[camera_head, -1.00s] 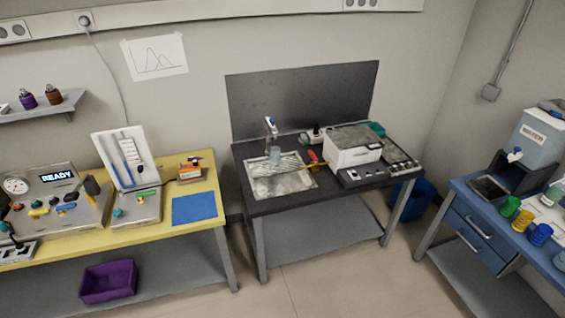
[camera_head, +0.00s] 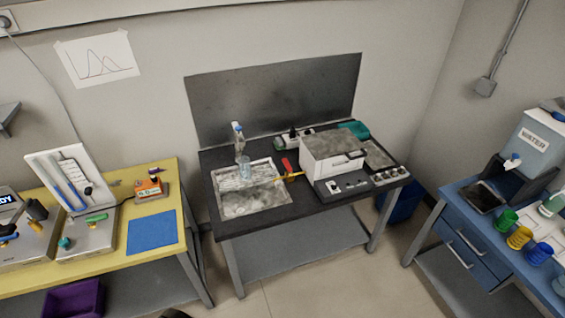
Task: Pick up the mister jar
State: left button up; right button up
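I cannot tell for sure which object is the mister jar. A pale green bottle (camera_head: 553,202) stands on the blue bench at the right edge. Neither of my grippers is in view, and nothing seen is being held.
The dark table (camera_head: 306,206) also carries a white boxy machine (camera_head: 331,159) and a red-and-yellow tool (camera_head: 289,168). A yellow bench (camera_head: 116,192) stands left, a blue bench (camera_head: 462,222) with coloured cups right. Floor (camera_head: 307,290) between them is clear.

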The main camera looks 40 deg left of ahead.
aim_at(244, 161)
jog(key=z, duration=0.1)
jog(key=i, duration=0.8)
jog(key=u, duration=0.5)
jog(key=i, duration=0.65)
jog(key=u, duration=0.75)
